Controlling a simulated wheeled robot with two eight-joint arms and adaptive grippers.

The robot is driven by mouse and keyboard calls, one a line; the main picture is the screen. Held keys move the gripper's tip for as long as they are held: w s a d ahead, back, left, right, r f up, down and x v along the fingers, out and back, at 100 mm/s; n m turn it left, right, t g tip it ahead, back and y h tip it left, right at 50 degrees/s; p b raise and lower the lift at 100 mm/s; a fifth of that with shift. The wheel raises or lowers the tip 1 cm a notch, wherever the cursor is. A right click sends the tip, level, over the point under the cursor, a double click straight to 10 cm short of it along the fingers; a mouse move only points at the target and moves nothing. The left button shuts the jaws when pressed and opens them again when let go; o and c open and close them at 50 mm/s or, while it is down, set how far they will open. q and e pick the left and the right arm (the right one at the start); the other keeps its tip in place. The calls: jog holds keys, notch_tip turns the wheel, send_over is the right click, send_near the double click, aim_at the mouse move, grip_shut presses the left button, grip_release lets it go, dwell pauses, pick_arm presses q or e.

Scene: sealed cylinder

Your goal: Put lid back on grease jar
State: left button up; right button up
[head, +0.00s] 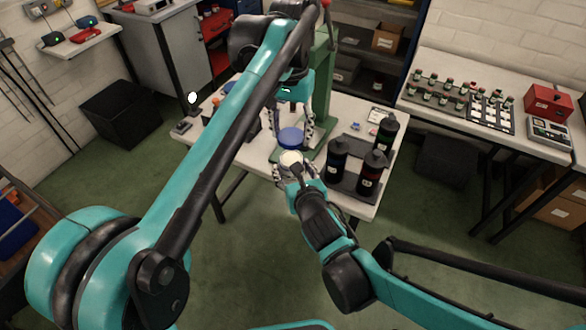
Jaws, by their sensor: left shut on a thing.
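My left gripper (292,135) points down over the work table with its fingers on either side of a round blue lid (291,138), and it is shut on the lid. Just nearer to me, a pale, round-topped jar (291,158) shows at the fingers of my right gripper (292,167). The lid appears apart from the jar, but the height between them cannot be judged. The jar's lower part is hidden by the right gripper. Whether the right fingers touch the jar cannot be seen clearly.
Several dark bottles (370,172) stand on a tray just right of the grippers. A green machine column (322,85) rises behind them. The white table (240,164) has some bare room at its left front. A side bench (450,113) with small jars stands at right.

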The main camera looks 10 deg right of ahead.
aim_at(291, 159)
pick_arm(q)
jog(key=shift+f, duration=2)
jog(key=shift+f, duration=0.85)
jog(key=shift+f, duration=0.5)
